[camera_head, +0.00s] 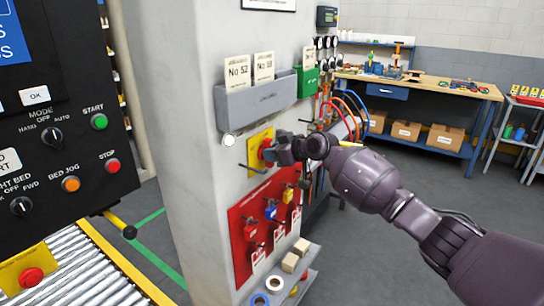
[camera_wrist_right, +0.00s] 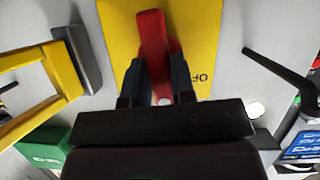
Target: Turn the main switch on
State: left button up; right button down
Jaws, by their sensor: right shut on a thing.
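The main switch is a red handle (camera_head: 265,146) on a yellow plate (camera_head: 253,155), mounted on the side of a pale pillar. In the right wrist view the red handle (camera_wrist_right: 152,32) runs up the picture over the yellow plate (camera_wrist_right: 205,30). Part of the word OFF shows at the plate's lower right. My right gripper (camera_head: 272,151) is at the switch. In the wrist view its two dark fingers (camera_wrist_right: 157,70) are shut on the red handle, one on each side. The handle's lower end is partly hidden by the gripper. My left gripper is not in view.
A grey card holder (camera_head: 255,101) sits above the switch. A red lockout board (camera_head: 248,215) with padlocks is below, over a small shelf (camera_head: 300,281). A dark rod (camera_wrist_right: 285,70) sticks out near the plate. A control panel (camera_head: 70,155) stands left; open floor lies right.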

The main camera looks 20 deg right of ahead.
jog(key=shift+m, duration=0.4)
jog(key=shift+r, duration=0.1)
jog(key=c, duration=1)
grip_release()
jog(key=shift+w, duration=0.1)
jog(key=shift+o, duration=0.2)
jog(key=v, duration=1)
jog(key=shift+s+d+p, duration=0.2)
jog(key=shift+d+p, duration=0.15)
jog(key=shift+p, duration=0.1)
jog(key=shift+r, duration=0.15)
